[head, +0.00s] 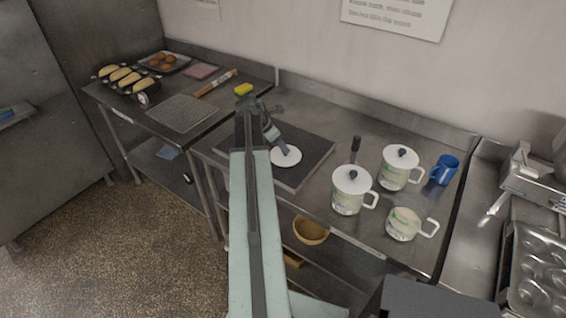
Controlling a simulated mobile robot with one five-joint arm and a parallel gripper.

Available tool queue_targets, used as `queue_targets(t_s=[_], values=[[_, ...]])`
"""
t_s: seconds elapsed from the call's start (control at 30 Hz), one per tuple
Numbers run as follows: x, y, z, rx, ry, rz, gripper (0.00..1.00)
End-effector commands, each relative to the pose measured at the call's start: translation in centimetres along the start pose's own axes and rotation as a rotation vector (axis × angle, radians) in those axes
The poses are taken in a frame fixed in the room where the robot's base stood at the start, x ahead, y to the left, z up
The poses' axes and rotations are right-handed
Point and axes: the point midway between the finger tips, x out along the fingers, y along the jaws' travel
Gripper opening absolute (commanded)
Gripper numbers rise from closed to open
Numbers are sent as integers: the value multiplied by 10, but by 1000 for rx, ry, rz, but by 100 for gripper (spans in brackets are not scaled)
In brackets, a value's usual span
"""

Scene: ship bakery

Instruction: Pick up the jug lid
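A round white jug lid (287,158) lies flat on a dark board (313,160) on the steel table. My gripper (281,145) is right above the lid, its tip at the lid's middle. The fingers are too small to tell whether they are open or shut, or whether they touch the lid's knob. A jug without a lid (403,224) stands at the front right of the table. Two more jugs, a left one (348,201) and a back one (397,177), wear white lids with dark knobs.
A blue mug (444,170) and a dark-handled tool (355,147) stand near the jugs. A yellow sponge (243,89) lies behind my arm. The left table (140,117) holds bread tins and a tray of buns. A bowl (310,231) sits on the shelf below.

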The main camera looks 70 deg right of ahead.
Motion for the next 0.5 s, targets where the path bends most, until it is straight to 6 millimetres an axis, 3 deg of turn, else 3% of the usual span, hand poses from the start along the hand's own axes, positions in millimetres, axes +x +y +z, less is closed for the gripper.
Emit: queue_targets(t_s=[0.03,0.1,0.37,0.5], values=[[18,0,-6,1,0,0,49],[29,0,-5,1,0,0,49],[29,0,-2,-1,0,1,49],[28,0,-2,-1,0,1,10]])
